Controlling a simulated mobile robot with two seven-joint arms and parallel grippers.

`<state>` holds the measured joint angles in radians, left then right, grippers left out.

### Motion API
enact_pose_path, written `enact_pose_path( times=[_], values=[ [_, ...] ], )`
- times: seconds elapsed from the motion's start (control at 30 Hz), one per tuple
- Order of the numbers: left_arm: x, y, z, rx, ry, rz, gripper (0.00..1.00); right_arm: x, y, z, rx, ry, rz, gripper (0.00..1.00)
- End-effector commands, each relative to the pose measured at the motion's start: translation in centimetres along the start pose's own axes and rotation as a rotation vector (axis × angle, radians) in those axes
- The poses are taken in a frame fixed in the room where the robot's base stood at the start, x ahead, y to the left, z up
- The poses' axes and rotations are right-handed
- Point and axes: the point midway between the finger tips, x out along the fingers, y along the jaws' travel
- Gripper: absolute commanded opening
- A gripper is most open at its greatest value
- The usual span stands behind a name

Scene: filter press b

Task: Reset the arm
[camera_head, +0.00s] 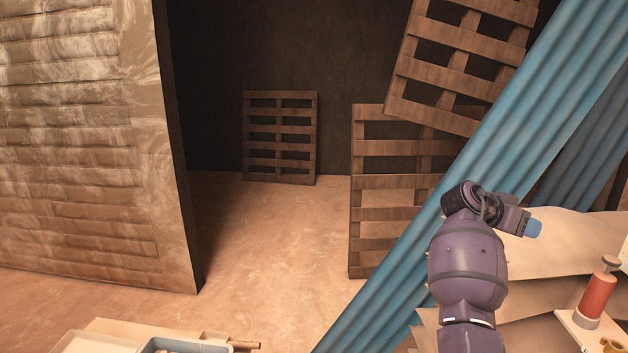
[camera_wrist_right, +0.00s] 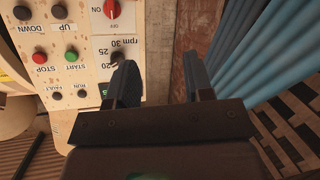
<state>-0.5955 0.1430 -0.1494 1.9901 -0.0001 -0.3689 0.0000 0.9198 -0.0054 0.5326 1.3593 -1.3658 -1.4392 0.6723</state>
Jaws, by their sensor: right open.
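My right arm rises at the right of the head view. Its gripper (camera_head: 533,228) is at the wrist's end, pointing right, and shows there only as a small blue-tipped part. In the right wrist view the two dark fingers of this gripper (camera_wrist_right: 161,84) stand apart with nothing between them. They are in front of the edge of a pale control panel (camera_wrist_right: 82,92), which appears upside down. The panel has a red rotary switch (camera_wrist_right: 105,12), a red stop button and a green start button. I cannot tell whether the left finger touches the panel. My left gripper is not in view.
Blue corrugated sheets (camera_head: 520,125) lean diagonally beside my right arm. Wooden pallets (camera_head: 280,137) stand behind. A brick wall (camera_head: 80,130) is at the left, with open floor (camera_head: 270,240) between.

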Motion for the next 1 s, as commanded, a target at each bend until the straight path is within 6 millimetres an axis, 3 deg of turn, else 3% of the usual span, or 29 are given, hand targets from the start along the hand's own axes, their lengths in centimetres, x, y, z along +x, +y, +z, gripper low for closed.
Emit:
enact_pose_path(
  times=[0.2,0.37,0.67,1.0],
  values=[
    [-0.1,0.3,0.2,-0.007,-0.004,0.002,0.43,-3.2,-3.7,-3.5,-0.069,0.156,-0.345,0.47],
    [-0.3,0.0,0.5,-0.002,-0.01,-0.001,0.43,-4.9,-5.5,-2.4,-0.142,0.309,-0.575,0.47],
    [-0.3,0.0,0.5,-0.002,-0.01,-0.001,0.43,-7.3,-5.4,6.0,-0.254,0.534,-0.921,0.47],
    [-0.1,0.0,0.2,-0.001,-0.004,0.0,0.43,-8.6,-0.8,18.5,-0.308,0.579,-1.179,0.47]
  ],
)
